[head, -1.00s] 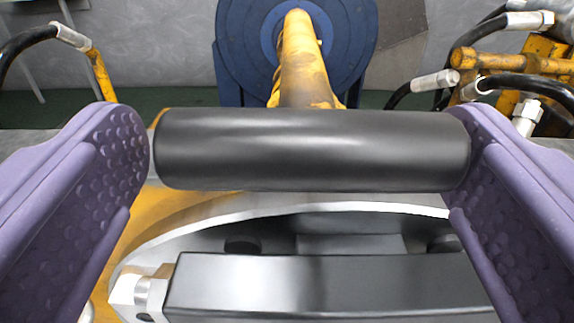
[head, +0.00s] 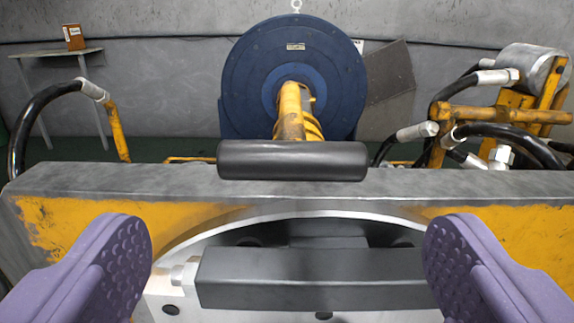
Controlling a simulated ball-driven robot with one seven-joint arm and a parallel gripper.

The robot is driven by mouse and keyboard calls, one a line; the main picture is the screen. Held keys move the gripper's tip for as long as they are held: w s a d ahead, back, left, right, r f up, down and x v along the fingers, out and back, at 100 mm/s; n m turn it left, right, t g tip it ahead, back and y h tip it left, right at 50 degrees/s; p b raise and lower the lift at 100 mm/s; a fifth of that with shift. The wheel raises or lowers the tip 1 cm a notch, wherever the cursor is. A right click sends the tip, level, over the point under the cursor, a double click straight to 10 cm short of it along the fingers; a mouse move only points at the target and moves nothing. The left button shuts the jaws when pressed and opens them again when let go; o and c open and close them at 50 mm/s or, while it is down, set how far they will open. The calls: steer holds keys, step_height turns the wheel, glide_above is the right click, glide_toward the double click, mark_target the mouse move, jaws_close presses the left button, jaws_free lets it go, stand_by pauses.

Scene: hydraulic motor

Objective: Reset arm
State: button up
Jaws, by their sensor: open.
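My gripper (head: 287,262) shows in the head view with its two purple, dimpled fingers wide apart at the lower left and lower right. Nothing is between the fingers. A black cylinder (head: 292,160) lies horizontally beyond the fingertips, at the top edge of the grey and yellow machine block. The fingers are apart from it.
A dark grey bar (head: 310,278) with a bolt sits in a round recess of the machine block (head: 110,180). A large blue disc (head: 245,80) with a yellow shaft stands behind. Black hoses (head: 40,115) are at left and right. A small table (head: 55,53) stands back left.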

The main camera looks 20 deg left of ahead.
steer(key=w+d+r+h, duration=0.1)
steer(key=d+r, duration=0.5)
steer(key=r, duration=0.6)
steer(key=w+d+r+h, duration=0.1)
steer(key=w+d+r, duration=0.1)
steer(key=d+r, duration=0.65)
steer(key=s+d+r+m+h, duration=0.1)
steer(key=s+d+r, duration=0.3)
steer(key=r, duration=0.3)
steer(key=s+d+r+m+h, duration=0.2)
steer(key=s+d+r, duration=0.3)
steer(key=s+r, duration=0.2)
steer(key=s+d+r+m+g+h, duration=0.1)
steer(key=s+d+r+h, duration=0.1)
steer(key=s+d+r, duration=0.2)
step_height(320, 180, up, 4)
steer(key=shift+s+d+r+m, duration=0.1)
steer(key=shift+s+d+m, duration=0.25)
steer(key=shift+s, duration=0.6)
steer(key=shift+a, duration=0.1)
